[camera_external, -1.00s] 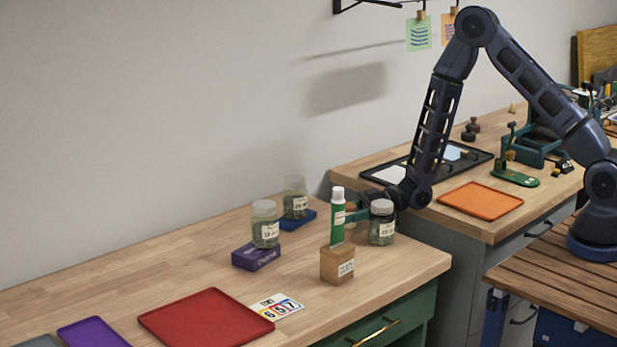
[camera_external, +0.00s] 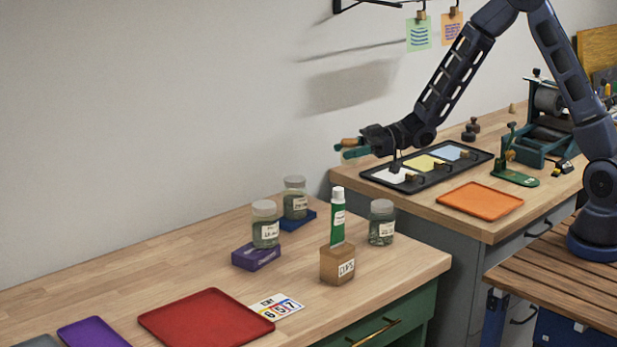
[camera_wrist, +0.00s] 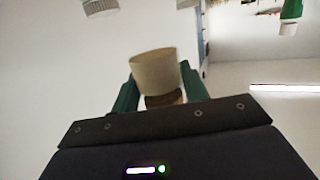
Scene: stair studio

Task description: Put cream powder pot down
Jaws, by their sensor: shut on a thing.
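My gripper (camera_external: 352,149) is raised in the air above the back of the wooden bench, close to the wall. Its green fingers are shut on a small cream-coloured round pot (camera_wrist: 154,70), which shows between them in the wrist view with a brown band beneath it. In the external view the held pot (camera_external: 349,142) is only a small brownish shape, partly hidden by the fingers. Nothing touches it from below.
Lidded glass jars stand on a purple block (camera_external: 256,258), on a blue pad (camera_external: 306,220) and at the right (camera_external: 382,222). A green tube (camera_external: 338,220) stands in a wooden block (camera_external: 337,265). A red tray (camera_external: 205,318) lies empty.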

